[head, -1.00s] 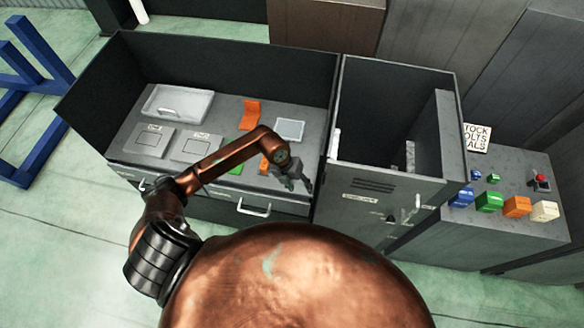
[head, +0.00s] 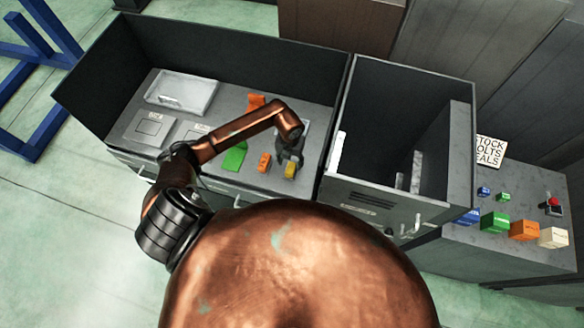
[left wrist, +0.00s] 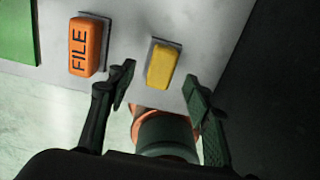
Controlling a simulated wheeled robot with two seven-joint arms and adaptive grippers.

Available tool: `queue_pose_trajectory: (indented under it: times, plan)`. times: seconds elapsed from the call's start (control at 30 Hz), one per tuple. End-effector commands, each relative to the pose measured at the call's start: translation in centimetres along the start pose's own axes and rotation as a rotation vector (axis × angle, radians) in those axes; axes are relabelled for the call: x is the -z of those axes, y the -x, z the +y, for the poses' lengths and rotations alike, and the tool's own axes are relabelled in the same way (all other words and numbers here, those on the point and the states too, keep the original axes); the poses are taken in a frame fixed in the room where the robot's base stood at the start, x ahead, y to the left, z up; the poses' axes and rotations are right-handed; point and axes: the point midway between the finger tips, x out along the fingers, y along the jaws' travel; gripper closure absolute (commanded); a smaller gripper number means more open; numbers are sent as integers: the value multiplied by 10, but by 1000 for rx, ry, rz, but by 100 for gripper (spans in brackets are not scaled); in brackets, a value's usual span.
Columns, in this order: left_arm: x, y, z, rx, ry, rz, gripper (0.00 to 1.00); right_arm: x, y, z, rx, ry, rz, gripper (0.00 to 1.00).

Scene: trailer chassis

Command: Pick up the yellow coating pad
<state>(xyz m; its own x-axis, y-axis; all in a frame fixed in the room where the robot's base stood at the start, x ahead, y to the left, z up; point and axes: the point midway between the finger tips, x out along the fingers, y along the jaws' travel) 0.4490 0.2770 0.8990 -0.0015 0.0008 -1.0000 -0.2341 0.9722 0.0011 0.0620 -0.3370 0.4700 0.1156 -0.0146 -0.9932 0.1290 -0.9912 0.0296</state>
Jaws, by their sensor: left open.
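The yellow coating pad (head: 290,170) lies on the grey workbench top near its front edge. In the left wrist view the yellow pad (left wrist: 161,66) sits on a thin dark base, between and beyond my two fingertips. My left gripper (head: 289,150) is above and just behind the pad in the head view, pointing down. In the left wrist view my left gripper (left wrist: 160,85) is open and empty, with its fingers on either side of the pad and apart from it. My right gripper is not in view.
An orange block marked FILE (left wrist: 84,47) stands left of the pad, near the left finger. A green sheet (head: 235,157) and a clear tray (head: 181,92) lie farther left. A dark cabinet (head: 385,170) rises to the right. The bench has high back walls.

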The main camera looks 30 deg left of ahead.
Motion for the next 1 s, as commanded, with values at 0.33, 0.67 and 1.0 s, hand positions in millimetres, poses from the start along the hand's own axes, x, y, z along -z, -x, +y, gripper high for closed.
queue_pose_trajectory:
  times: [0.33,0.67,1.0]
  plan:
    - [2,-44,-3,2,2,1,54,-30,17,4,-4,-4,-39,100]
    - [1,-56,-2,1,-1,-1,54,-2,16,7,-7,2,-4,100]
    - [1,-55,-2,1,-1,-1,75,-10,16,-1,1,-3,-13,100]
